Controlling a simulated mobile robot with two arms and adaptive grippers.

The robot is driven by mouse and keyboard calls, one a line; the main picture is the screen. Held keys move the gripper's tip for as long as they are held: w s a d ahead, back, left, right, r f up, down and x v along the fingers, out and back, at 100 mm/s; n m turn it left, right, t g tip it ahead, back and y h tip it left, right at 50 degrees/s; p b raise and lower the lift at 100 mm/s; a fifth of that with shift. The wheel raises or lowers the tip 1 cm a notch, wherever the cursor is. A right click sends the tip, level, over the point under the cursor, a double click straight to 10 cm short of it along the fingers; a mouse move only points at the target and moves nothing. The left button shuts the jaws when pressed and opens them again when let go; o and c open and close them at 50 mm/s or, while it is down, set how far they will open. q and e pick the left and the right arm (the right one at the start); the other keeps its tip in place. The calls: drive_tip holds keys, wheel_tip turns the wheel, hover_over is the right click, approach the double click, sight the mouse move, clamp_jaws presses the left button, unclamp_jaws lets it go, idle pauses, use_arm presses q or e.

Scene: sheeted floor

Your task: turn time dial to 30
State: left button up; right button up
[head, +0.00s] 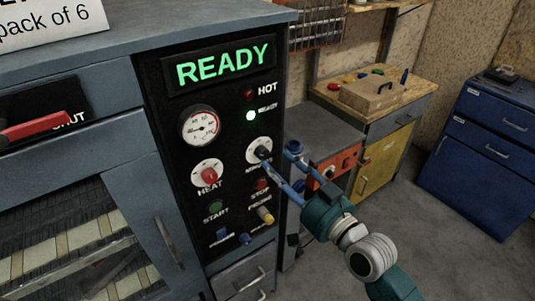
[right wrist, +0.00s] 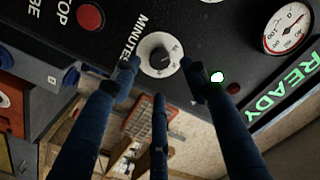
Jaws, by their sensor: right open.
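The time dial (head: 257,144), a black knob on a white round plate, sits on the black panel (head: 222,135). In the right wrist view the dial (right wrist: 160,55) has the word MINUTES beside it; its setting is too small to read. My right gripper (head: 279,158) is in front of the dial with its blue fingers spread. In the right wrist view the open fingers (right wrist: 160,74) reach toward the dial, with tips to either side of the knob. Nothing is between them, and I cannot tell whether any tip touches the panel. My left gripper is not in view.
A red HEAT knob (head: 209,175), a red STOP button (head: 261,184), a green START button (head: 216,206) and a yellow knob (head: 265,214) are close by. The display (head: 222,66) reads READY. A workbench (head: 375,100) and blue cabinet (head: 482,150) stand at right; floor between is clear.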

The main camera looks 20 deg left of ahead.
sight(266, 154)
drive_tip(key=p+x, duration=0.1)
drive_tip(key=x, duration=0.5)
clamp_jaws()
drive_tip(key=shift+m, duration=0.3)
drive_tip(key=m+p, duration=0.1)
drive_tip(key=m, duration=0.4)
drive_tip(key=shift+m, duration=0.3)
drive_tip(key=m+p, duration=0.1)
drive_tip(key=m, duration=0.4)
drive_tip(key=shift+m, duration=0.4)
drive_tip(key=shift+w, duration=0.1)
